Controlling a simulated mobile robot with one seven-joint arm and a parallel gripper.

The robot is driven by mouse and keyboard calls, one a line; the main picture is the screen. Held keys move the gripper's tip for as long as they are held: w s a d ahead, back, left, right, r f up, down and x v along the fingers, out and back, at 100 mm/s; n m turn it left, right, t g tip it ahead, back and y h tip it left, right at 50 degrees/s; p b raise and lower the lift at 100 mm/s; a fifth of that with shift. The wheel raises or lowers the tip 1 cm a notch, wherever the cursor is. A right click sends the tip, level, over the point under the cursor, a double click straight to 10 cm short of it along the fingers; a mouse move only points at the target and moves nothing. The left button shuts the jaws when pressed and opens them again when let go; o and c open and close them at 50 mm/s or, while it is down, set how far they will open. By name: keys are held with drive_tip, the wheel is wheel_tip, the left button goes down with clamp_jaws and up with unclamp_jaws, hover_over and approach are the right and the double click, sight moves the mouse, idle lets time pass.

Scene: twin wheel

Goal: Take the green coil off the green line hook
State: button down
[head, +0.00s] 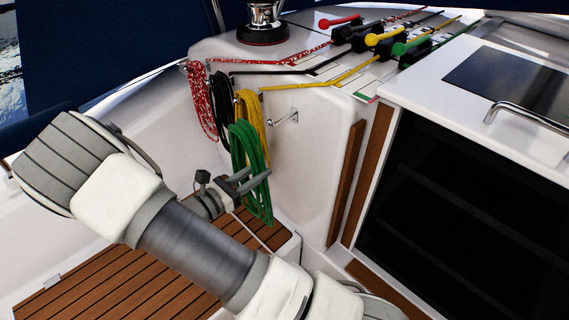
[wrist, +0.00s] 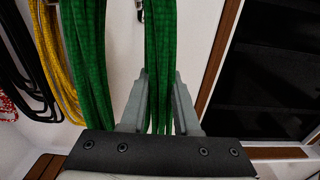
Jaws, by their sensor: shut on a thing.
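The green coil (head: 246,150) hangs in long loops from my gripper (head: 260,173) in the head view. In the wrist view, the green coil (wrist: 160,50) shows as two bundles. My gripper's fingers (wrist: 158,80) are shut on the right bundle; the left bundle hangs outside them. A bare metal hook (head: 292,116) sticks out of the white wall to the right of the coil. The coil looks apart from it, with its top loop left of and below the hook. The coil's top is outside the wrist view, where a small piece of metal hook (wrist: 140,8) shows between the bundles.
A yellow coil (head: 252,108), a black coil (head: 221,110) and a red-white coil (head: 199,100) hang left on the same wall. The yellow one is close behind the green coil. A white cabinet (head: 480,100) stands right. Wooden slats (head: 130,285) lie below.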

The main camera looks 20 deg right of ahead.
drive_tip(key=shift+v, duration=1.5)
drive_tip(key=shift+r, duration=0.1)
